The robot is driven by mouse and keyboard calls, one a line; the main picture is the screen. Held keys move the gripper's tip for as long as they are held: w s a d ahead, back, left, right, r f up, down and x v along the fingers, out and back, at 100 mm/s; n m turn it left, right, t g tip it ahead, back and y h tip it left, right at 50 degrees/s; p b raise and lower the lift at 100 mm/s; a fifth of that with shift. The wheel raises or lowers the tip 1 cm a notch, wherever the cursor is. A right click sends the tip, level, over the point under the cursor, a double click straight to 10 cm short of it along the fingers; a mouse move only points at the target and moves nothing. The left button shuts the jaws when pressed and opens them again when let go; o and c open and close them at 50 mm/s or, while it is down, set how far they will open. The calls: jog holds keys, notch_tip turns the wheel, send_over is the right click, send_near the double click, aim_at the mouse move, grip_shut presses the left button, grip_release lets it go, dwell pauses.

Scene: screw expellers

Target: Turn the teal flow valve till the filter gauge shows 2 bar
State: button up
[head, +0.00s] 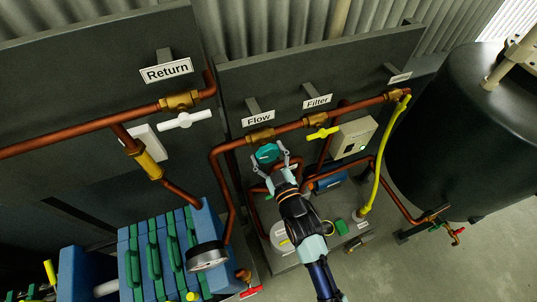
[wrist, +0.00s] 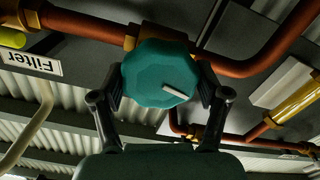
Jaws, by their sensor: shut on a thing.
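The teal flow valve (head: 267,153) is a faceted knob on a brass fitting below the "Flow" sign (head: 258,118). In the wrist view the teal knob (wrist: 150,68) fills the middle and carries a white pointer mark slanting across its lower right. My gripper (head: 271,161) is shut on the knob, one finger on each side. A round white-faced gauge (head: 207,257) stands at the lower left by the blue and green plate unit. Its reading is too small to make out, and I cannot tell whether it is the filter gauge.
A yellow-handled valve (head: 323,133) sits below the "Filter" sign (head: 317,101), close to the knob. A white-handled valve (head: 184,120) is under the "Return" sign (head: 166,71). Copper pipes surround my gripper. A yellow hose (head: 380,160) and dark tank (head: 440,130) are at right.

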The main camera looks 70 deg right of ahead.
jog(key=shift+n, duration=1.1)
jog(key=o, duration=1.2)
jog(key=shift+c, duration=0.2)
jog(key=v, duration=1.2)
